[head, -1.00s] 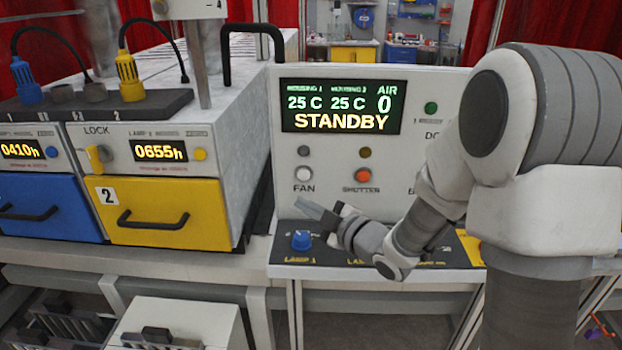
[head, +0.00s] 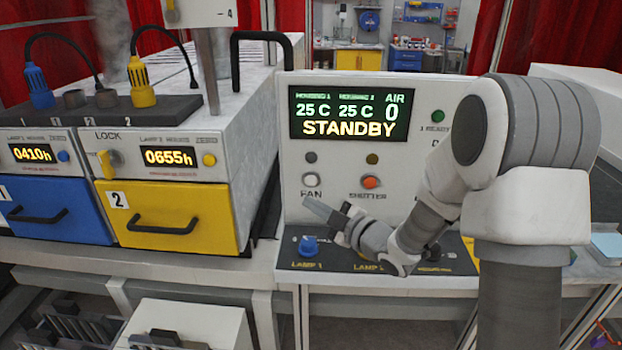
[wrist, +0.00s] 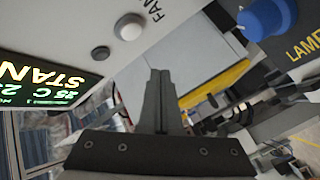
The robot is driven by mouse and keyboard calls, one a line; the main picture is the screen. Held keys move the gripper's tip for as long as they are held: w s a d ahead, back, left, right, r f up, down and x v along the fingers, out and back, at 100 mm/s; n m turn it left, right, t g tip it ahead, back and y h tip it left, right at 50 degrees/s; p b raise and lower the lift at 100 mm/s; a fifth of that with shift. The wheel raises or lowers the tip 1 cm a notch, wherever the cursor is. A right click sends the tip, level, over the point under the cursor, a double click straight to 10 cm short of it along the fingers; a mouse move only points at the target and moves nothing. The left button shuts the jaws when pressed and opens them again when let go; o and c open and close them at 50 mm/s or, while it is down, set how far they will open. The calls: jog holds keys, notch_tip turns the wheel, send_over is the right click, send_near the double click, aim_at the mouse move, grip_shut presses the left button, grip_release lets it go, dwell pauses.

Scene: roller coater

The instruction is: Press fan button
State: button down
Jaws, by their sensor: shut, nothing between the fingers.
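The fan button (head: 311,180) is a round white button above the FAN label on the white control panel (head: 440,160). A small dark indicator sits above it. In the wrist view the fan button (wrist: 129,29) is at the upper left of the fingers. My gripper (head: 318,208) is shut and empty, with its tips just below the FAN label and pointing left in the head view. The fingers (wrist: 158,82) also show in the wrist view, apart from the button. The display (head: 348,115) reads STANDBY, with AIR at 0.
The orange shutter button (head: 370,182) is right of the fan button. A blue lamp knob (head: 309,246) stands on the dark ledge below. The yellow drawer (head: 178,217) and blue drawer (head: 54,212) are at left. A black handle (head: 262,60) rises behind the panel's left edge.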

aim_at(306, 183)
jog(key=shift+w, duration=2.6)
jog(key=shift+d, duration=0.1)
jog(key=shift+w+b, duration=0.4)
jog(key=shift+b, duration=0.1)
jog(key=shift+w, duration=0.45)
jog(key=shift+s+b, duration=0.2)
jog(key=shift+b, duration=0.2)
jog(key=shift+s+b, duration=0.35)
jog(key=shift+s, duration=0.3)
